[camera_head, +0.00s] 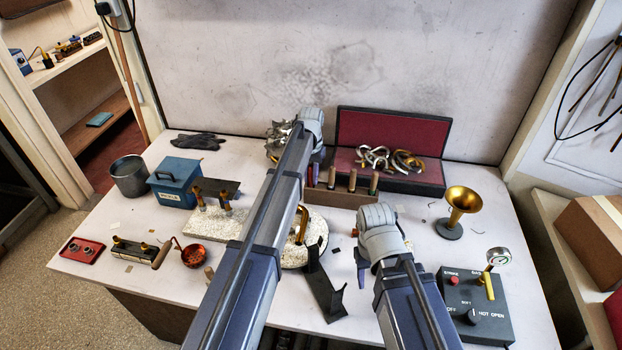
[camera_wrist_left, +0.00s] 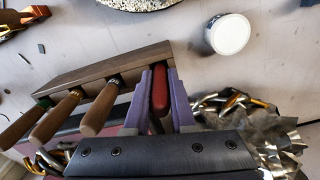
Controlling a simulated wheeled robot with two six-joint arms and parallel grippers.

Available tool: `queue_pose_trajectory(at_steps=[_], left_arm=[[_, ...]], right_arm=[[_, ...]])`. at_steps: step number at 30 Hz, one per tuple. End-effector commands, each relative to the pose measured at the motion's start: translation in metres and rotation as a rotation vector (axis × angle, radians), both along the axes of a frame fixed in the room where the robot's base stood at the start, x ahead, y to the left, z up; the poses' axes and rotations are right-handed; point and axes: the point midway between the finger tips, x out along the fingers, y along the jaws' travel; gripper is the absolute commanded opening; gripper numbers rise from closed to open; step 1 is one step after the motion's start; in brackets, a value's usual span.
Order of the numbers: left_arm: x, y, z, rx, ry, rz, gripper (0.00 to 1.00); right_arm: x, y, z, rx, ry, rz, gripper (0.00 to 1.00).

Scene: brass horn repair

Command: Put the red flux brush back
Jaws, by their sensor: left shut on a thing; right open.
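The red flux brush (camera_wrist_left: 160,92) shows in the left wrist view as a red handle between the two purple fingers of my left gripper (camera_wrist_left: 161,100), which is shut on it. It is at the end of the wooden tool rack (camera_wrist_left: 105,67); its lower end is hidden, so I cannot tell how deep it sits. In the head view my left gripper (camera_head: 313,175) is at the left end of the rack (camera_head: 345,198), partly covered by my arm. My right gripper (camera_head: 361,272) is open and empty above the front of the bench.
Several wooden-handled tools stand in the rack, such as one handle (camera_head: 352,180). Behind it is an open red-lined case (camera_head: 390,126) with brass parts. A brass horn bell (camera_head: 460,203) and a control box (camera_head: 473,312) are at the right. A blue box (camera_head: 174,182) stands left.

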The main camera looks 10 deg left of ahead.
Motion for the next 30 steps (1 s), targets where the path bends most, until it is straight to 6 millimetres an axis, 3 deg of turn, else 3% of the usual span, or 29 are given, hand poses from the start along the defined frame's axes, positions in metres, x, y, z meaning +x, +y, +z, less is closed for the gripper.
queue_pose_trajectory(at_steps=[4, 5, 13, 23, 30], left_arm=[[0.000, 0.000, -0.004, 0.000, 0.000, 0.000, 0.00], [0.000, 0.000, -0.004, 0.000, 0.000, 0.000, 0.24], [0.000, 0.000, -0.003, 0.000, 0.000, 0.000, 0.53], [0.000, 0.000, -0.001, 0.000, 0.000, 0.000, 0.53], [0.000, 0.000, 0.017, 0.000, 0.000, 0.000, 0.53]], right_arm=[[0.000, 0.000, -0.004, 0.000, 0.000, 0.000, 0.50], [0.000, 0.000, -0.004, 0.000, 0.000, 0.000, 0.50], [0.000, 0.000, -0.003, 0.000, 0.000, 0.000, 0.50], [0.000, 0.000, -0.001, 0.000, 0.000, 0.000, 0.50], [0.000, 0.000, 0.017, 0.000, 0.000, 0.000, 0.50]])
